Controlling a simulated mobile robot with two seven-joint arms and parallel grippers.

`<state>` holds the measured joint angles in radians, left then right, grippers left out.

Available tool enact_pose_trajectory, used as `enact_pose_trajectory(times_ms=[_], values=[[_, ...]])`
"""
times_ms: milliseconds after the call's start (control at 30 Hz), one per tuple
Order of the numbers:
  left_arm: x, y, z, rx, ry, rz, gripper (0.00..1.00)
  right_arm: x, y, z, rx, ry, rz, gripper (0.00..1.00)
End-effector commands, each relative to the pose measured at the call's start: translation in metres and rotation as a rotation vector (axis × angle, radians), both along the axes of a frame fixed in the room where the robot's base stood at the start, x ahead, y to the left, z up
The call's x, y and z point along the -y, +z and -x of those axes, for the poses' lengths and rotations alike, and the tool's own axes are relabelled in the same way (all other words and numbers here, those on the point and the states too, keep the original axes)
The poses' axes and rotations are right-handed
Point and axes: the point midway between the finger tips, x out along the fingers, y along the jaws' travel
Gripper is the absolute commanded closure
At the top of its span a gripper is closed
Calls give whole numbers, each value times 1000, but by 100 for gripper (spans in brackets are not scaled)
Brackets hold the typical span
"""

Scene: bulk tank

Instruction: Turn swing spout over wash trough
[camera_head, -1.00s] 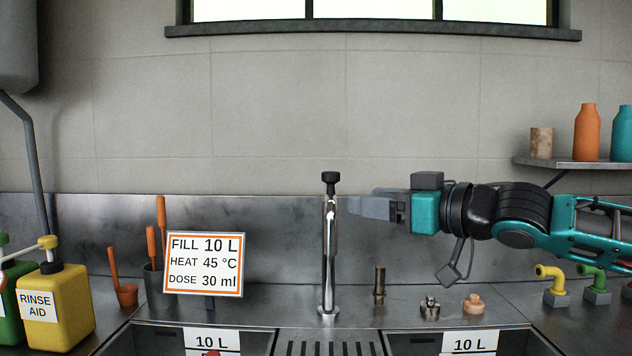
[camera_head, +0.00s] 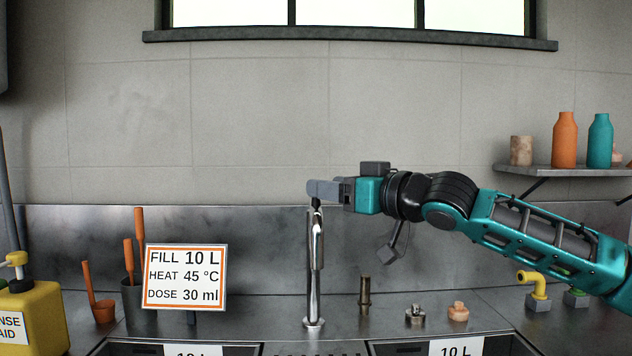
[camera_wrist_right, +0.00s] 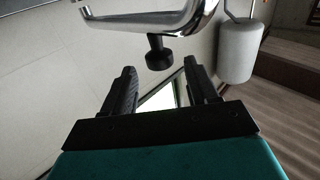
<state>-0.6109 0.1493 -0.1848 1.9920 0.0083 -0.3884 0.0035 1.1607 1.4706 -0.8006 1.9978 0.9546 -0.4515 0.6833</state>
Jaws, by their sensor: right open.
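The chrome swing spout (camera_head: 317,248) stands upright at the back of the counter, between two troughs. Its arm appears to point toward me, over the divider. My right gripper (camera_head: 322,189) is at the spout's top, in front of or over its black knob, which is mostly hidden in the head view. In the right wrist view the open, empty fingers (camera_wrist_right: 160,82) point at the black knob (camera_wrist_right: 157,53), and the chrome spout (camera_wrist_right: 150,20) curves beyond it. The left trough (camera_head: 125,347) and right trough (camera_head: 400,349) are cut off; which is the wash trough I cannot tell. My left gripper is out of view.
A sign (camera_head: 186,277) stands left of the spout, beside a cup of orange-handled tools (camera_head: 131,300). A brass fitting (camera_head: 365,290) and small parts (camera_head: 415,315) stand to the right. A shelf (camera_head: 570,172) holds bottles. The wall area above the gripper is clear.

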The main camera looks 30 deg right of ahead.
Motion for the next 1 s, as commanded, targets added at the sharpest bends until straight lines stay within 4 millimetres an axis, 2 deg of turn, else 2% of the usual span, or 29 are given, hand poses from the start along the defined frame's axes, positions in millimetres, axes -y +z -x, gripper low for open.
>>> enact_pose_trajectory(times_ms=[100,300,700,1000], values=[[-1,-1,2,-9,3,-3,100,-5,2,-17,1,3,-2,42],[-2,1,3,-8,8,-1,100,-9,1,-35,1,0,0,42],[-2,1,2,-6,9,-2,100,-10,0,-40,0,0,1,42],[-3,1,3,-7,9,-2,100,-10,0,-40,0,0,1,70]])
